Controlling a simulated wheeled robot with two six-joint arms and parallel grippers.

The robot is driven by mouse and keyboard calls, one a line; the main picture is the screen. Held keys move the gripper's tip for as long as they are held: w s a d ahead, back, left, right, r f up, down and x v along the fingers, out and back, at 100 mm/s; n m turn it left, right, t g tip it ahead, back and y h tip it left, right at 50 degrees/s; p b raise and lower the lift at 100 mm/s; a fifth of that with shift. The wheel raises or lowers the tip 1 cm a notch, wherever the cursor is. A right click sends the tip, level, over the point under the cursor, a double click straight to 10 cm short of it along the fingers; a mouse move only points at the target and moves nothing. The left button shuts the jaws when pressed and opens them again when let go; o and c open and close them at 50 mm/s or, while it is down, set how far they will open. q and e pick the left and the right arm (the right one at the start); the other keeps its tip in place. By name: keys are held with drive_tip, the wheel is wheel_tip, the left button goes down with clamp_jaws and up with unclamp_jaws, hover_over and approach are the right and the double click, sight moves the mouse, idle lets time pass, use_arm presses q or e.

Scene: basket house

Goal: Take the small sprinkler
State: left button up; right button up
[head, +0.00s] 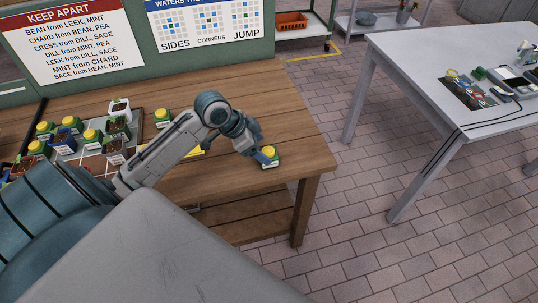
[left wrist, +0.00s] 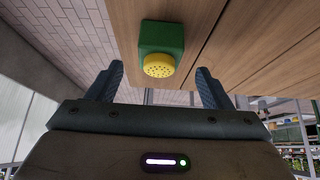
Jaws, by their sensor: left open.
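A small sprinkler with a green body and a yellow perforated head (head: 268,158) stands on the wooden table (head: 285,125) near its right front corner. In the left wrist view its yellow head (left wrist: 158,65) faces the camera, in front of my jaws and centred between them. My left gripper (head: 262,155) is right beside it in the head view. In the left wrist view the two blue fingers of this gripper (left wrist: 158,80) are spread apart with nothing held between them. My right gripper is in neither view.
Several seedling pots and yellow-topped green items stand on a tiled board (head: 92,160) at the left of the table. Another yellow-topped item (head: 163,117) stands behind my left arm. A grey table (head: 425,65) is at the right, with clear floor between.

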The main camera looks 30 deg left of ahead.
sight(263, 151)
use_arm(q)
drive_tip(key=shift+f, duration=0.15)
drive_tip(key=shift+w+f, duration=0.1)
drive_tip(key=shift+f, duration=0.1)
drive_tip(key=shift+p+x, duration=0.6)
drive_tip(key=shift+x, duration=1.8)
drive_tip(key=shift+f, duration=0.1)
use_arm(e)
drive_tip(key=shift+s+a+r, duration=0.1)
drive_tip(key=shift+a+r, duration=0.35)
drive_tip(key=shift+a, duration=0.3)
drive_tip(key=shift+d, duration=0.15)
use_arm(q)
drive_tip(key=shift+c, duration=1.1)
drive_tip(key=c, duration=0.9)
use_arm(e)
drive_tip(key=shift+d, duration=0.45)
